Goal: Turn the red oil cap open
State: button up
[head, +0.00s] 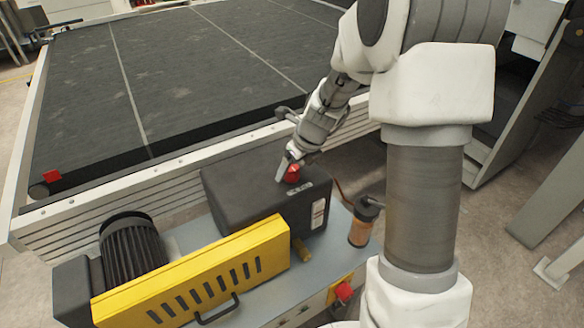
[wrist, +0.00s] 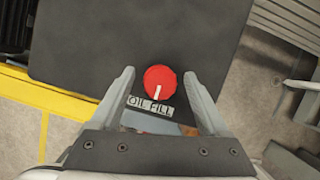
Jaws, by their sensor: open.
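The red oil cap (head: 292,173) sits on top of a dark grey gearbox housing (head: 245,190) in the head view. In the wrist view the cap (wrist: 160,82) is round, with a white line on it pointing toward the "OIL FILL" label (wrist: 150,105). My gripper (head: 287,168) is at the cap, pointing down. In the wrist view my gripper (wrist: 160,85) is open, with one finger on each side of the cap and a gap on both sides. Whether the fingertips are level with the cap is hard to tell.
A yellow slotted guard (head: 195,280) and a black ribbed motor (head: 130,245) stand left and in front of the housing. An amber-bodied cup (head: 362,225) stands right of it. A red button (head: 343,291) is at the front. The wide conveyor (head: 180,75) lies behind.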

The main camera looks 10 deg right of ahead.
grip_shut()
dwell(0.3)
